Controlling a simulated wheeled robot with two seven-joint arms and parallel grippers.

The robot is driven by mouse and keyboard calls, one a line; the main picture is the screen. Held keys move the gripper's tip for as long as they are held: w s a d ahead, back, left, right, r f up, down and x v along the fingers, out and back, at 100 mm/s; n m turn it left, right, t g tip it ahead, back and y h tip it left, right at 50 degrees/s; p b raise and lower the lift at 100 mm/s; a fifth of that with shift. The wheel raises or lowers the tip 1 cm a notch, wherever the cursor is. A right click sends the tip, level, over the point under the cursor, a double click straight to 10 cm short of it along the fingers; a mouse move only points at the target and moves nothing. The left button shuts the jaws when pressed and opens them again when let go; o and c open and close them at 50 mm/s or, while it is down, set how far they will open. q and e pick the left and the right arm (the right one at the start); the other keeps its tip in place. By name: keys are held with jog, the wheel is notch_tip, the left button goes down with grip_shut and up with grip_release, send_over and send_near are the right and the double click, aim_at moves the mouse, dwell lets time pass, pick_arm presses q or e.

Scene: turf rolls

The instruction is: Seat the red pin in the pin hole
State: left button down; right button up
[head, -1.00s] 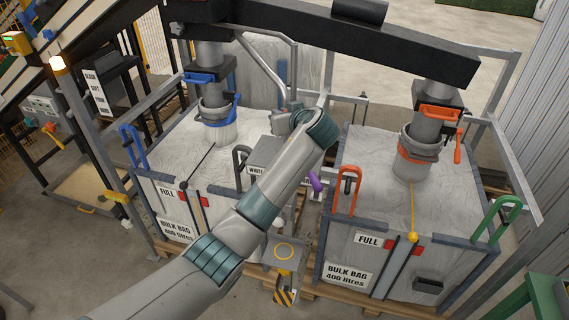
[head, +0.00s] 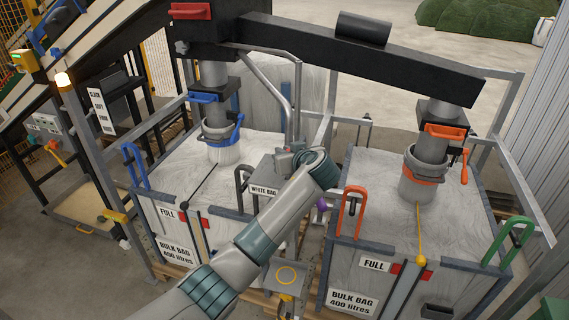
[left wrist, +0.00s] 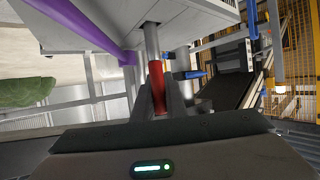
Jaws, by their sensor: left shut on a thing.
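The red pin (left wrist: 157,80) shows in the left wrist view between the two fingers of my left gripper (left wrist: 161,96), which is shut on it. A pale grey rod (left wrist: 152,40) stands in line above the red part, close under a light grey box; I cannot tell whether the rod belongs to the pin. In the head view my left wrist (head: 318,168) is beside the box labelled WHITE BAG, and it hides most of the gripper and the pin. I cannot make out the pin hole. My right gripper is not in view.
The WHITE BAG box (head: 263,189) stands between two bulk bags, left (head: 170,180) and right (head: 375,190). A purple handle (head: 322,203) is close to my wrist. An orange handle (head: 352,212) and a black beam (head: 360,55) are near. A plate with a yellow ring (head: 286,275) is below.

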pick_arm(q)
notch_tip(320, 180, down, 3)
jog(key=shift+f+b, duration=0.2)
jog(key=shift+b, duration=0.4)
jog(key=shift+r, duration=0.1)
jog(key=shift+f, duration=0.2)
jog(key=c, duration=1.8)
grip_release()
jog(key=shift+r, duration=0.2)
